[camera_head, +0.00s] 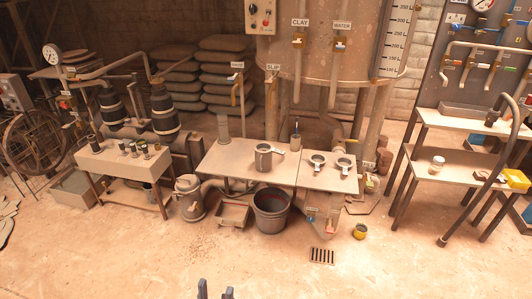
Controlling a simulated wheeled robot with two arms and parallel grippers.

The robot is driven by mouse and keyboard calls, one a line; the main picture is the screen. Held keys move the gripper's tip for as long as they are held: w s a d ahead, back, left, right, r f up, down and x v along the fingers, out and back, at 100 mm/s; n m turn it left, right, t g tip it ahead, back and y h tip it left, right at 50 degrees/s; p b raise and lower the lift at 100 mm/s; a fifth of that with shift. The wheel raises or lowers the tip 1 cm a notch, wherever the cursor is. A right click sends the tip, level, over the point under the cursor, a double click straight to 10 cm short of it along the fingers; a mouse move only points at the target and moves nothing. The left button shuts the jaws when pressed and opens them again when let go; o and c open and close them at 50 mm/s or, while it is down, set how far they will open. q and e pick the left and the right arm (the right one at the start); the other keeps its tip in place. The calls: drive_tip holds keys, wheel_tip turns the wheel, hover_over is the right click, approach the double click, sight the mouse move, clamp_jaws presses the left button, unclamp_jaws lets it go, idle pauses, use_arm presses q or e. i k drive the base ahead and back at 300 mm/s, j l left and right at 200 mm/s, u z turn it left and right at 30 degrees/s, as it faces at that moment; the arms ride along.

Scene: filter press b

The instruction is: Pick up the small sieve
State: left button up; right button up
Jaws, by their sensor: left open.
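Two small round metal pieces with short handles, sieve-like, lie on the right part of the metal table (232,170): one piece (317,161) on the left, the other (343,163) to its right. I cannot tell which is the small sieve; they look alike in size. A grey metal jug (264,155) stands left of them on the same table. My left gripper (215,291) shows only its two dark fingertips at the bottom edge. They are apart with nothing between them, well in front of the table and not touching it. My right gripper is out of view.
A dark bucket (271,212) and a shallow tray (233,214) stand on the floor at the table's front. A floor grate (322,256) and a yellow pot (360,231) lie to the right. A large tank (320,60) stands behind. The front floor is mostly clear.

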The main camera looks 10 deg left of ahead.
sight(262, 147)
drive_tip(key=i+j+z, duration=0.1)
drive_tip(key=i+j, duration=0.4)
drive_tip(key=j, duration=0.15)
drive_tip(key=i+j+z, duration=0.15)
drive_tip(key=i+j, duration=0.3)
drive_tip(key=j, duration=0.25)
drive_tip(key=i+j+z, duration=0.15)
drive_tip(key=j, duration=0.25)
drive_tip(key=i+j, duration=0.25)
drive_tip(key=i+j+z, duration=0.15)
drive_tip(key=j, duration=0.35)
drive_tip(key=i+j, duration=0.25)
drive_tip(key=j, duration=0.2)
drive_tip(key=l+z, duration=0.05)
